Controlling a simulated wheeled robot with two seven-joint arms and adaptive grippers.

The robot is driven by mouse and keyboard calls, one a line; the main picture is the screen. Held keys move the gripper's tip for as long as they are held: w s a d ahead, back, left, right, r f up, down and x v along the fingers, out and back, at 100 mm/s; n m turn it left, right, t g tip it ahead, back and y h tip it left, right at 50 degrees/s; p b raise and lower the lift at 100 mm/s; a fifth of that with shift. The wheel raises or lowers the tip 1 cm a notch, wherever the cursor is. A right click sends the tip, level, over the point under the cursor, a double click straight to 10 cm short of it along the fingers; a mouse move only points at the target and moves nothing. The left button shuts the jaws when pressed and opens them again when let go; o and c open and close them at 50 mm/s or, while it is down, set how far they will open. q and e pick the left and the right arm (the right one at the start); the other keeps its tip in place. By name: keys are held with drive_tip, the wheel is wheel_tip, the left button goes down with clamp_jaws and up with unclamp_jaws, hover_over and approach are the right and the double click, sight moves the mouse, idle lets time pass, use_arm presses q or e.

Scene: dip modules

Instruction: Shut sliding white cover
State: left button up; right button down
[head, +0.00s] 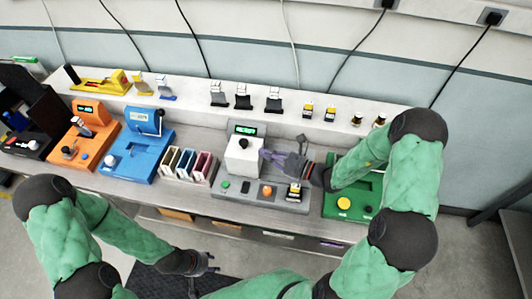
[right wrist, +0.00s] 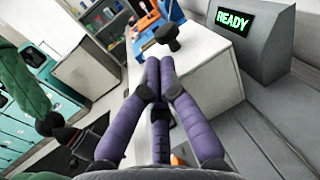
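The white cover (head: 241,165) is a white box with a black knob on top, on the grey station in the middle of the bench. In the right wrist view the white cover (right wrist: 205,75) fills the middle, with its black knob (right wrist: 168,36) at the far end. My right gripper (head: 267,155) is at the cover's right side. Its purple fingers (right wrist: 158,66) are drawn together with nothing between them. The tips are against or very close to the cover's side; I cannot tell contact. My left gripper (head: 203,275) hangs empty below the bench's front edge, fingers apart.
The grey station has a green READY display (right wrist: 234,22) behind the cover. A green station (head: 350,203) is right, under my right arm.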

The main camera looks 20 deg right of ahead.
drive_tip(key=v, duration=0.9)
drive_tip(key=shift+d, duration=0.15)
drive_tip(key=shift+s, duration=0.1)
